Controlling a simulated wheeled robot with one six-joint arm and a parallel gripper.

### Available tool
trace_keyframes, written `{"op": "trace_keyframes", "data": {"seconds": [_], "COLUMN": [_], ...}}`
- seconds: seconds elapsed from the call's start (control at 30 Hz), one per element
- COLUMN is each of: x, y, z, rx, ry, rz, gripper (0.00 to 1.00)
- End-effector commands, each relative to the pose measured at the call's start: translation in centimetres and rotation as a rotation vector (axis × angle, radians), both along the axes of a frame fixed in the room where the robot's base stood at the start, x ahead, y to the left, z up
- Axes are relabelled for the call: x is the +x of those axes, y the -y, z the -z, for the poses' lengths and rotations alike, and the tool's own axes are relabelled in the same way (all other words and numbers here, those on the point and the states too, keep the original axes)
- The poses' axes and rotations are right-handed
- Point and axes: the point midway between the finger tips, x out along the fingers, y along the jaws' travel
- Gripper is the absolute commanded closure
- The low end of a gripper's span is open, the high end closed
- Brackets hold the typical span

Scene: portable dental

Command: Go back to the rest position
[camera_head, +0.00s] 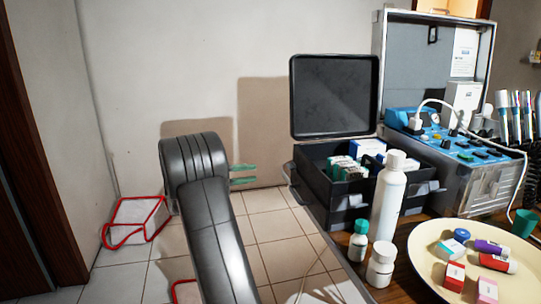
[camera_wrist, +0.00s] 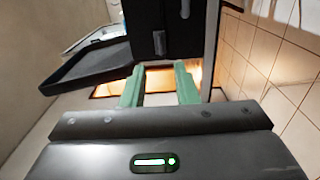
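My gripper (camera_head: 244,174) shows in the head view as two green fingertips just right of the bend of my dark grey arm. It is left of the open black case (camera_head: 334,207) and apart from it. In the wrist view my gripper (camera_wrist: 160,88) has its two green fingers spread with an empty gap between them. Most of the gripper body is hidden behind my arm in the head view.
A wooden table holds a white bottle (camera_head: 389,206), small bottles, a cream tray (camera_head: 432,236) with small boxes and tubes, and a blue-panelled dental unit (camera_head: 455,150). A red-edged white bag (camera_head: 136,218) lies on the tiled floor at left. A wall stands behind.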

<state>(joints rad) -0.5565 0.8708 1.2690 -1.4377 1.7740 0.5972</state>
Motion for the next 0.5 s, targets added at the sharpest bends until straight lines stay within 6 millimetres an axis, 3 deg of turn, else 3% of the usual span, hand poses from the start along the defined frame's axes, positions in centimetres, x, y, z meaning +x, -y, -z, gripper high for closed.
{"op": "trace_keyframes", "data": {"seconds": [0.5], "x": [3.0], "y": [9.4], "z": [0.2], "rx": [-0.001], "ry": [0.001], "rz": [0.003], "gripper": [0.73]}}
